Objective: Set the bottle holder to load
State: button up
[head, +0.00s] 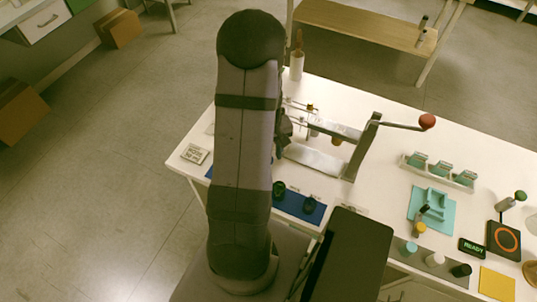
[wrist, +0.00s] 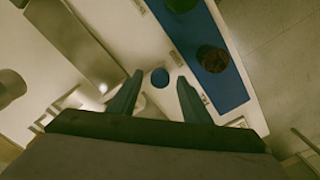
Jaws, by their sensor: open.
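I cannot tell for sure which thing is the bottle holder. A teal stepped fixture (head: 436,199) sits on a light blue mat at the right of the table in the head view. A metal frame (head: 362,148) with a crank arm and a red knob (head: 427,121) stands near the table's middle. In the wrist view, my gripper (wrist: 158,88) is open, with its two fingers apart. A small round blue piece (wrist: 160,77) shows between the fingertips and looks untouched. In the head view my arm hides most of my gripper.
A dark blue mat (wrist: 229,92) with dark round-topped items lies at the right in the wrist view. A white rack (head: 439,171) of teal items, a READY display (head: 472,248) and a yellow sheet (head: 496,284) are at the right in the head view.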

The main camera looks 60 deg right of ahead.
jog(key=shift+r+b, duration=0.45)
jog(key=shift+r, duration=3.05)
jog(key=w+a+r+n, duration=0.3)
jog(key=w+a+n, duration=0.1)
jog(key=w+a, duration=0.95)
jog(key=s+a+n, duration=0.1)
jog(key=a+n, duration=0.1)
jog(key=a, duration=0.8)
jog(key=s+a+r+n, duration=0.1)
jog(key=a+n, duration=0.2)
jog(key=a, duration=0.7)
jog(key=shift+s+a+r, duration=0.15)
jog(key=shift+s+a, duration=0.1)
